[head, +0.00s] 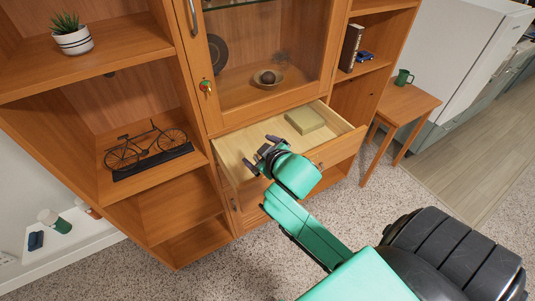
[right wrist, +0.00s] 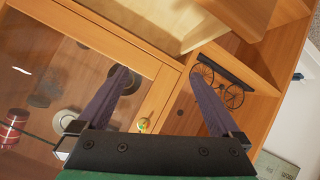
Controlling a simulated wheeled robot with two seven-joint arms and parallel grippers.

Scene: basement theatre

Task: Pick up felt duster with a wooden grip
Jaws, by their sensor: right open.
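I cannot make out for sure a felt duster with a wooden grip in either view. A flat pale yellow-green block (head: 304,120) lies in the open drawer (head: 240,148), toward its back right; its material and any grip are too small to tell. My right gripper (head: 258,154) is open and empty over the left part of the drawer, apart from the block and to its left. In the right wrist view, its two dark fingers (right wrist: 160,75) are spread with nothing between them. My left gripper is not in view.
A glass-doored cabinet (head: 270,108) rises behind the drawer, with a red-and-green ornament (head: 206,86) at its door. A bicycle model (head: 145,146) stands on the left shelf. A small table (head: 408,103) with a green mug (head: 403,77) stands right. A dark blue object (head: 36,240) lies far left.

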